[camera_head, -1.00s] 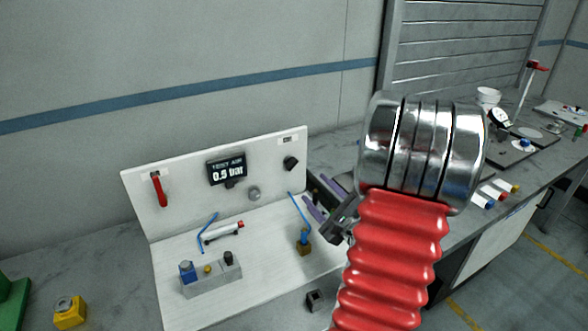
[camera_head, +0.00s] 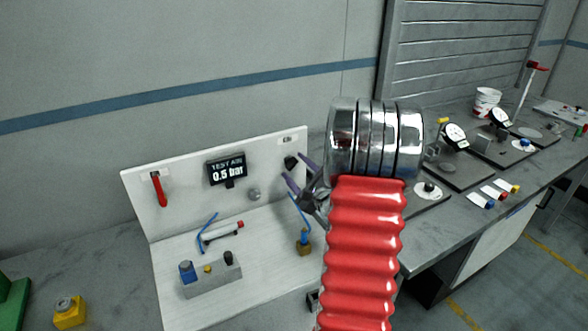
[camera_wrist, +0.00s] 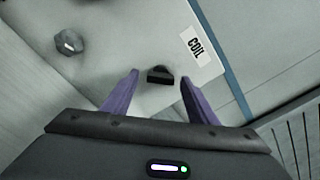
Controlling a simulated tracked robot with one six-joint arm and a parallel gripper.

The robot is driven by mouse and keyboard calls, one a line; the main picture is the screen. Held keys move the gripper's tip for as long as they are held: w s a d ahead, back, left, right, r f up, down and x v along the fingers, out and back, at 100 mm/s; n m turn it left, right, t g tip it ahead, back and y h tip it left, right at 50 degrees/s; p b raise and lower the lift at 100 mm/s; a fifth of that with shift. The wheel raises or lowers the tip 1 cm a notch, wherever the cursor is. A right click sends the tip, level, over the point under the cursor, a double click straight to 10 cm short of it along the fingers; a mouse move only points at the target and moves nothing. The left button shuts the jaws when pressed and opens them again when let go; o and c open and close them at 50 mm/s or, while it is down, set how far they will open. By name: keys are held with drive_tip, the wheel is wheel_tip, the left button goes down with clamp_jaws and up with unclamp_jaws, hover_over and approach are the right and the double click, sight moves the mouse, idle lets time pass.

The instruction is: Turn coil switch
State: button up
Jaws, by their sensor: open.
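The coil switch is a small black knob (camera_head: 291,162) on the upper right of the white upright panel (camera_head: 190,190). In the wrist view the black knob (camera_wrist: 160,75) shows beside a white label reading COIL (camera_wrist: 195,46). My gripper (camera_head: 297,174) has two purple fingers, spread apart, close in front of the panel's right part. In the wrist view the fingers of my gripper (camera_wrist: 158,88) stand on either side of the knob in the picture, with nothing held. I cannot tell how deep the fingertips reach.
The panel also carries a red handle (camera_head: 158,188), a display reading 0.5 bar (camera_head: 227,170) and a grey round knob (camera_head: 254,194), also in the wrist view (camera_wrist: 69,42). A block with fittings (camera_head: 212,276) and a blue tube on a brass base (camera_head: 304,247) stand below.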

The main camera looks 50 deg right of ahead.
drive_tip(key=shift+w+d, duration=0.2)
drive_tip(key=shift+w, duration=0.35)
drive_tip(key=shift+c, duration=0.7)
drive_tip(key=shift+a, duration=0.1)
drive_tip(key=c, duration=0.9)
